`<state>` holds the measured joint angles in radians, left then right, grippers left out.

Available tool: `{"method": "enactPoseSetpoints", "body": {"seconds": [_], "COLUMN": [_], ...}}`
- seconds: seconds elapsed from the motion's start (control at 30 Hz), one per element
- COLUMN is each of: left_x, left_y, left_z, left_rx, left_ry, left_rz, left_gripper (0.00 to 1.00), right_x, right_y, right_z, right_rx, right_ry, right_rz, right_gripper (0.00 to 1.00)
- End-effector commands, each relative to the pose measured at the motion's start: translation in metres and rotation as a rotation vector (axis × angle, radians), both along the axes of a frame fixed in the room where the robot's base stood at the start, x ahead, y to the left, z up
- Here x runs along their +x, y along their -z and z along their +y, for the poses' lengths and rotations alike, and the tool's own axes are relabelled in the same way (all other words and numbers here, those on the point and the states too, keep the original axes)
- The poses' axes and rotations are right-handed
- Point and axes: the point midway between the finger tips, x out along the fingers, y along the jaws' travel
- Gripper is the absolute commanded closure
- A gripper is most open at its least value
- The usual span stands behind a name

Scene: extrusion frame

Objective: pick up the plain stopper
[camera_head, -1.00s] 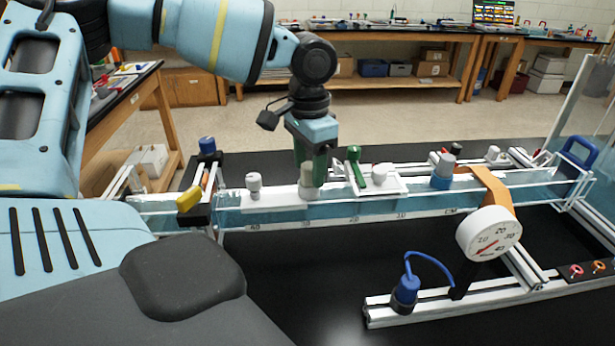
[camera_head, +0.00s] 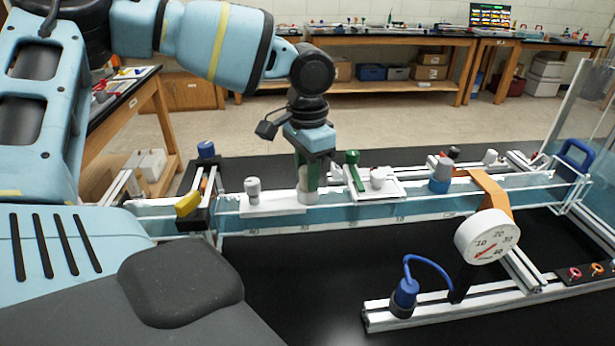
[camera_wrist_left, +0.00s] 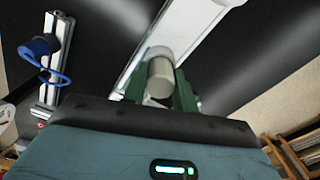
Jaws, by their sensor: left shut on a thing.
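The plain stopper, a pale grey cylinder (camera_head: 308,197), stands upright on the white strip along the clear channel. My left gripper (camera_head: 310,178) comes down over it from above, with its green fingers on either side of it. In the left wrist view the stopper (camera_wrist_left: 160,78) shows between the two green fingers (camera_wrist_left: 163,90), which are shut on it. The stopper's lower end is partly hidden, and I cannot see a gap below it. My right gripper is not in view.
A grey knob (camera_head: 253,190) stands left of the gripper. A green handle (camera_head: 354,170) and a white knob (camera_head: 378,177) stand close on the right. A round dial (camera_head: 487,237) and a blue-corded plug (camera_head: 405,293) are nearer. Black tabletop (camera_head: 300,275) in front is clear.

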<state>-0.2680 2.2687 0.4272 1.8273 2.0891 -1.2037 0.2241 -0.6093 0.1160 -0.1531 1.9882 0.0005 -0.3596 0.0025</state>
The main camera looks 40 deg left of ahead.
Motion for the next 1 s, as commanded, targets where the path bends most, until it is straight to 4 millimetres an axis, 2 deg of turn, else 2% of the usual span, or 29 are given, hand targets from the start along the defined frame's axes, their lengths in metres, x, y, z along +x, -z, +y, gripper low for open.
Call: {"method": "enactPoseSetpoints", "body": {"seconds": [0.17, 0.4, 0.53, 0.7, 1.0], "left_x": [0.001, 0.001, 0.001, 0.0, 0.0], "left_y": [-0.022, -0.067, -0.085, -0.097, -0.098], "left_z": [0.0, 0.0, 0.0, 0.0, 0.0], "left_rx": [0.0, -0.001, -0.001, 0.0, 0.0], "left_ry": [0.001, -0.001, -0.001, 0.0, 0.0], "left_rz": [-0.005, -0.004, -0.002, -0.001, 0.0], "left_gripper": [0.94, 0.94, 0.94, 0.94, 0.94], "right_x": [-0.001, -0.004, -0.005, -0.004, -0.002], "right_y": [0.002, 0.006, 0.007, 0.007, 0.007], "right_z": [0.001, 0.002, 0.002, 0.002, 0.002], "right_rx": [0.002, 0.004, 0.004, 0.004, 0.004], "right_ry": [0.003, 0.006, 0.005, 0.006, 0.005], "right_rz": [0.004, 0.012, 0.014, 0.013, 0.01], "right_gripper": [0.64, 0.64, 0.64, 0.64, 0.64]}}
